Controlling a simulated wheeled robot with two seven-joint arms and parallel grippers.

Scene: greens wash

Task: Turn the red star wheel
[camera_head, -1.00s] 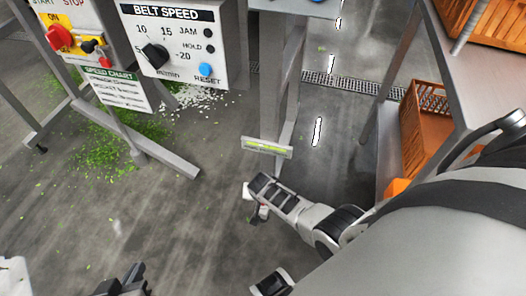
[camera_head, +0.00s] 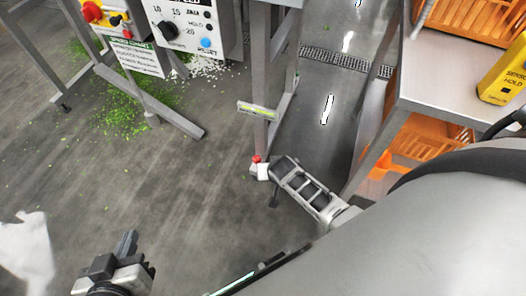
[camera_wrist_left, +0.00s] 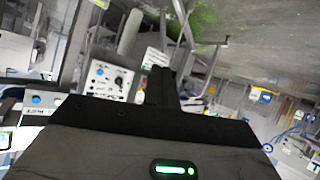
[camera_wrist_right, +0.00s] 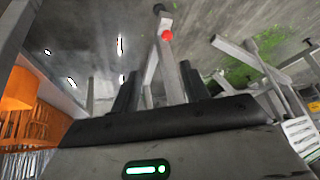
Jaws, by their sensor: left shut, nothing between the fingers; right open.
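A small red part (camera_head: 257,158), which looks like the red star wheel, sits low by the foot of a grey metal post (camera_head: 262,110), against a pale block. It is too small to make out its star shape. In the right wrist view the red part (camera_wrist_right: 168,36) shows as a round spot near the post's far end, beyond my fingers. My right gripper (camera_wrist_right: 157,72) is open and empty, apart from the red part. My left gripper (camera_head: 129,236) is shut and empty at the lower left; its closed fingers show in the left wrist view (camera_wrist_left: 161,85).
A control panel (camera_head: 190,30) with a black knob and blue button stands at the top, beside a speed chart (camera_head: 134,57). A steel table (camera_head: 445,75) carries a yellow box (camera_head: 505,72) and orange crates at right. Green scraps (camera_head: 120,100) litter the floor. Open floor lies left of the post.

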